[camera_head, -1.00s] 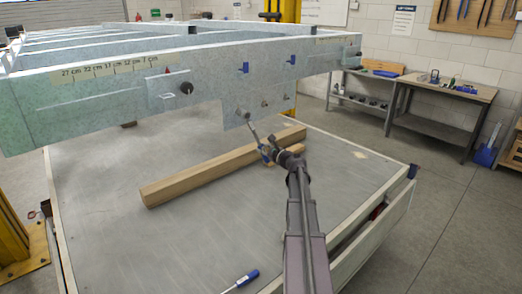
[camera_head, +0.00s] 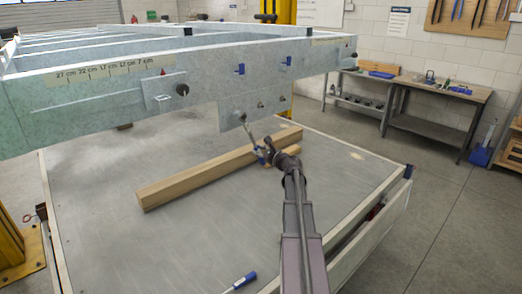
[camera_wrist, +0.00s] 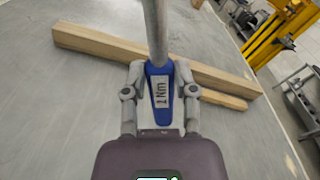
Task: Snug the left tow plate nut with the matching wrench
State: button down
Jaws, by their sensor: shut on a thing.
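My gripper (camera_head: 264,155) is shut on the wrench (camera_head: 253,136), which has a grey shaft and a blue section. In the wrist view the wrench (camera_wrist: 157,30) stands between the fingers of my gripper (camera_wrist: 160,98); its blue part carries a label that seems to read "1 Nm". The wrench slants up and left, with its far end at the lower left of the tow plate (camera_head: 232,110), over the left nut. That end covers the nut, and I cannot tell if it is seated. Other fasteners (camera_head: 262,105) show farther right on the plate.
A wooden beam (camera_head: 190,178) lies on the grey platform (camera_head: 110,230) below and behind my gripper. The trailer frame rail (camera_head: 100,105) runs above. A blue-handled tool (camera_head: 246,279) lies at the platform's front edge. A workbench (camera_head: 440,90) stands at the back right.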

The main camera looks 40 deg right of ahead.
jog(key=shift+a+f+m, duration=0.2)
jog(key=shift+a+m, duration=0.1)
jog(key=shift+a, duration=0.2)
jog(key=shift+s+a+f+m+b, duration=0.1)
jog(key=shift+a+f+m+b, duration=0.15)
jog(key=shift+a+m, duration=0.25)
jog(key=shift+s+a+f+m+b, duration=0.1)
jog(key=shift+a+f+m+b, duration=0.15)
jog(key=shift+a, duration=0.45)
jog(key=shift+a+r, duration=0.1)
jog(key=shift+a, duration=0.05)
jog(key=shift+a+f+m, duration=0.2)
jog(key=shift+a+m, duration=0.75)
jog(key=shift+a, duration=0.3)
jog(key=shift+s+a, duration=0.1)
